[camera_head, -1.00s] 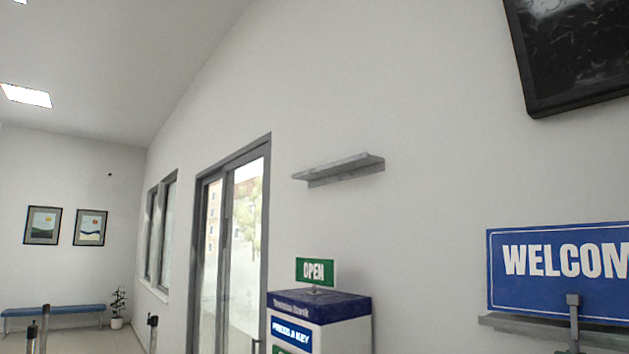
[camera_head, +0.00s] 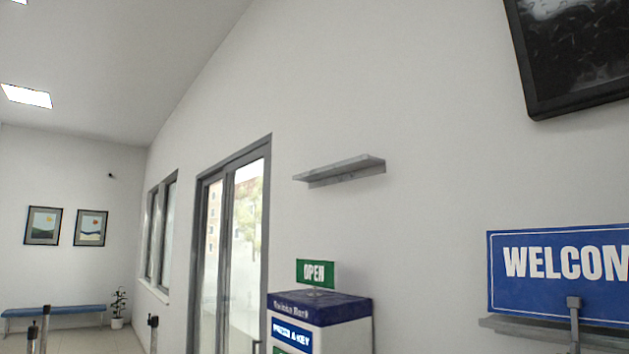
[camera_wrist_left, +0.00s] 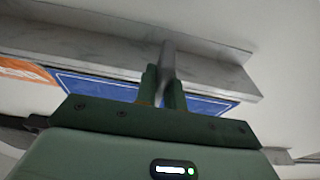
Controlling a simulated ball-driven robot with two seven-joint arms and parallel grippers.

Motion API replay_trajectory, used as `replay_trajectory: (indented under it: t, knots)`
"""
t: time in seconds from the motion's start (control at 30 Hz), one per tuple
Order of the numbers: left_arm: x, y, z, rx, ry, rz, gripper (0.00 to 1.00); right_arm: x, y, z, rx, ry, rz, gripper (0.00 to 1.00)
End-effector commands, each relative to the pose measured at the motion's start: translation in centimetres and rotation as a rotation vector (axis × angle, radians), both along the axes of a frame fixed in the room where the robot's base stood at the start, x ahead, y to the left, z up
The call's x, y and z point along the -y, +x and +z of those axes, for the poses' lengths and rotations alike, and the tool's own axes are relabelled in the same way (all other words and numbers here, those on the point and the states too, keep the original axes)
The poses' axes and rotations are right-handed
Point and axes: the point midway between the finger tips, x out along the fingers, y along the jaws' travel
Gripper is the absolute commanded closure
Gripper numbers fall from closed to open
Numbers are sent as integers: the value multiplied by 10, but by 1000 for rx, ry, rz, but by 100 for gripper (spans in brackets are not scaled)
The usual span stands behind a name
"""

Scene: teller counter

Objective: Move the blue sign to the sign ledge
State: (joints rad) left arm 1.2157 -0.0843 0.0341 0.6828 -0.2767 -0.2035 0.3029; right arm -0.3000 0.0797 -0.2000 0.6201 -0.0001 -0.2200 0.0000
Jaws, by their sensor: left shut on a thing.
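The blue sign (camera_head: 555,290) with white "WELCOM" lettering shows at the right of the head view, cut off by the picture edge. It stands upright just above or on a grey ledge (camera_head: 497,323); contact is unclear. A grey upright bar (camera_head: 574,312) is in front of its lower part. In the left wrist view my left gripper (camera_wrist_left: 162,88) is shut on a grey bar in front of the blue sign (camera_wrist_left: 95,88), which is partly hidden by the gripper and a grey ledge (camera_wrist_left: 110,42). My right gripper is not in view.
An empty grey ledge (camera_head: 340,172) is on the wall left of the sign. Below it is a kiosk (camera_head: 320,308) with a green OPEN sign (camera_head: 316,272). A dark screen (camera_head: 570,60) hangs at upper right. The wall between the empty ledge and the sign is clear.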

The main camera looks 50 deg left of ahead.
Motion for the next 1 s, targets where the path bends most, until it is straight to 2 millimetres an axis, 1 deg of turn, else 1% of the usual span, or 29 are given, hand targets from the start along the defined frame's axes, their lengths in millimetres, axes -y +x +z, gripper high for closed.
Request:
replay_trajectory:
  t: [0.23, 0.8, 1.0]
  knots:
    - [0, 0, -1, 1, 0, 0, 100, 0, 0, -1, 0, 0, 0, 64]
    - [0, 2, -18, 1, -1, 0, 100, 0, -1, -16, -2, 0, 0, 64]
    - [0, 2, -18, 1, -1, 0, 100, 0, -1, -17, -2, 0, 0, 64]
